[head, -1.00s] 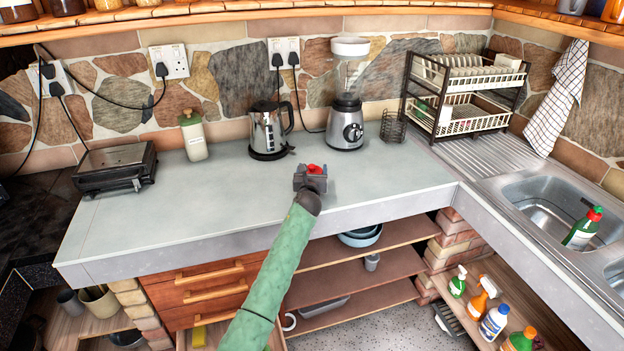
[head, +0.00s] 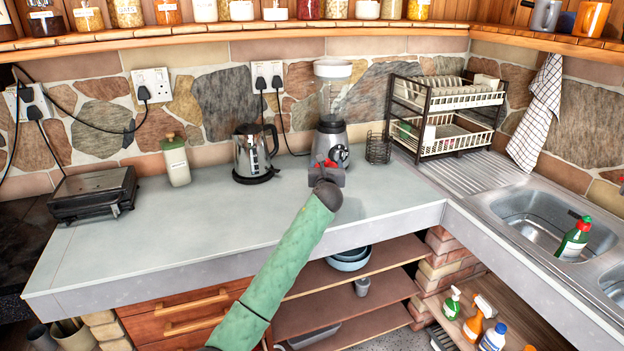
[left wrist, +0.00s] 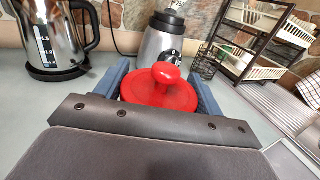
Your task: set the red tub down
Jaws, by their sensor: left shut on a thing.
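The red tub (left wrist: 160,92) shows in the left wrist view as a round red lid with a knob on top, between the two blue-grey fingers of my left gripper (left wrist: 163,97). Its lower part is hidden behind the gripper's body. In the head view only small red bits of the tub (head: 328,162) show at the tip of my left gripper (head: 326,172), which is shut on it. The gripper is over the grey counter (head: 230,215), in front of the blender. I cannot tell whether the tub touches the counter. My right gripper is not in view.
The blender (head: 332,130) stands just behind the gripper, and the kettle (head: 254,152) to its left. A wire holder (head: 378,148) and dish rack (head: 450,108) stand to the right. The counter is clear on the left, up to the black grill (head: 92,193).

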